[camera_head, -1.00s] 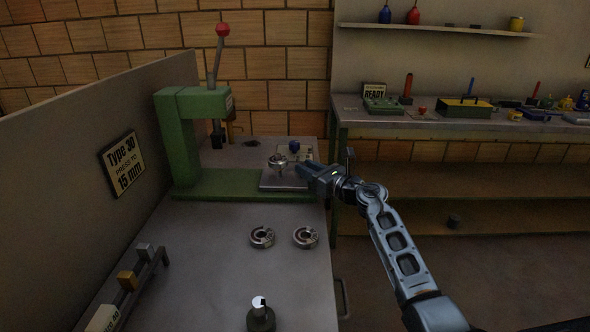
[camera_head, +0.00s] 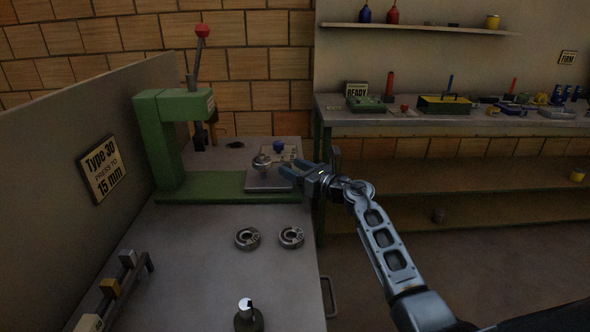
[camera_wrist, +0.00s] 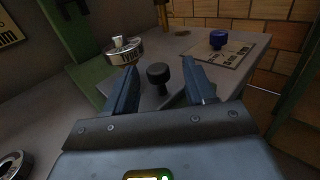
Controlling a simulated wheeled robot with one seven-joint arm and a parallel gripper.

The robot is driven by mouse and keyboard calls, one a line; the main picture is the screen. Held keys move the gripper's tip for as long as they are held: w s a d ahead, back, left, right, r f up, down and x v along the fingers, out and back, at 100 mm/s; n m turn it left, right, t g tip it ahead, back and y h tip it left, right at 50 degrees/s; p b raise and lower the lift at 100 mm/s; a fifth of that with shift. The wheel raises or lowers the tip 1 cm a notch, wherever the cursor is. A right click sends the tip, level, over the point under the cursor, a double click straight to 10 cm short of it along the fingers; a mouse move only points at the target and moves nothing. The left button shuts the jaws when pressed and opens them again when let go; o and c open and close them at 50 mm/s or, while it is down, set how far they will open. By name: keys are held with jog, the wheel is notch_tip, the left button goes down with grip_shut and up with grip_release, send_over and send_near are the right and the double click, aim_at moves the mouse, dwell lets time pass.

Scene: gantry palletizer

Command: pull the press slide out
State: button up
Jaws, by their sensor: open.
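The green press (camera_head: 169,130) stands on the bench at the left, its red-knobbed lever (camera_head: 201,50) raised. The press slide (camera_head: 267,183), a grey plate on the press's green base, lies at the base's right end with a silver part (camera_head: 262,164) on it. In the wrist view, the slide's dark round knob (camera_wrist: 158,75) stands between my fingers, near their tips; I cannot tell whether they touch it. My gripper (camera_head: 290,172) is open at the slide's right end. It also shows in the wrist view (camera_wrist: 160,82), with the silver part (camera_wrist: 124,50) beyond the left finger.
Two metal rings (camera_head: 247,238) (camera_head: 291,237) lie on the bench in front of the press. A blue knob-like object (camera_head: 279,146) sits on a flat plate behind the slide. A side bench (camera_head: 420,118) with tools stands at the right rear.

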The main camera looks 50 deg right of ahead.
jog(key=s, duration=0.7)
jog(key=shift+s+a+b, duration=0.35)
jog(key=shift+s+a, duration=0.05)
jog(key=shift+a, duration=0.05)
jog(key=shift+f, duration=0.1)
